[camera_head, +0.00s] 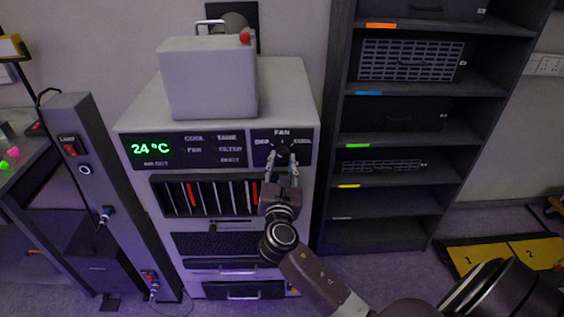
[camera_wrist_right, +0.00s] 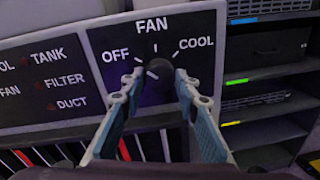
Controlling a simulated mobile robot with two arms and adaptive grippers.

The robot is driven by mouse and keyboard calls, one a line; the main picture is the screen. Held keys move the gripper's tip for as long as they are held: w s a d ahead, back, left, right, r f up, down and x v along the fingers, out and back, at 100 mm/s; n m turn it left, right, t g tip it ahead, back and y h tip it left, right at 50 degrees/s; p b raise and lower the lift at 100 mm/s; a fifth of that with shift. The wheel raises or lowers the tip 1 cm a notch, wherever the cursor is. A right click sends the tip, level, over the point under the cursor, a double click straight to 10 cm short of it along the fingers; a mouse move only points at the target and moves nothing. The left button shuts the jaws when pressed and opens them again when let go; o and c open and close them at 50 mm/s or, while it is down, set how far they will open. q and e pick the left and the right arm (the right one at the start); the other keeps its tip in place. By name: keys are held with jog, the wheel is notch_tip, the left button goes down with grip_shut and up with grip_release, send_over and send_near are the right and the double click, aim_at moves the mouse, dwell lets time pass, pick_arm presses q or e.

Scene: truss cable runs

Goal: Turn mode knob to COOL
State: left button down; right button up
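The dark round mode knob (camera_wrist_right: 160,76) sits on the black FAN panel (camera_head: 264,142) of a white cabinet, below the marks OFF, FAN and COOL. A short white line shows on the knob's face, on its left part; I cannot tell for certain which mark it points to. My right gripper (camera_head: 281,158) is in front of the panel. In the right wrist view its two fingers (camera_wrist_right: 157,84) stand apart, one on each side of the knob, with the knob between their tips. Contact is not clear. My left gripper is in neither view.
A green display (camera_head: 151,149) reads 24 °C beside TANK, FILTER and DUCT labels. A white box (camera_head: 208,80) stands on the cabinet. Dark shelves (camera_head: 394,115) rise close on the right, a grey post (camera_head: 95,180) on the left.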

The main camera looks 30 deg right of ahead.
jog(key=c, duration=0.4)
jog(key=shift+c, duration=0.2)
jog(key=shift+m, duration=0.3)
jog(key=m, duration=0.4)
jog(key=shift+m, duration=0.3)
jog(key=m+b, duration=0.1)
jog(key=m, duration=0.3)
jog(key=shift+y, duration=0.3)
jog(key=m, duration=0.5)
jog(key=shift+y+b, duration=0.3)
jog(key=shift+b, duration=0.05)
jog(key=m, duration=0.4)
jog(key=shift+d+m+b, duration=0.1)
jog(key=shift+m+b, duration=0.2)
jog(key=shift+b, duration=0.05)
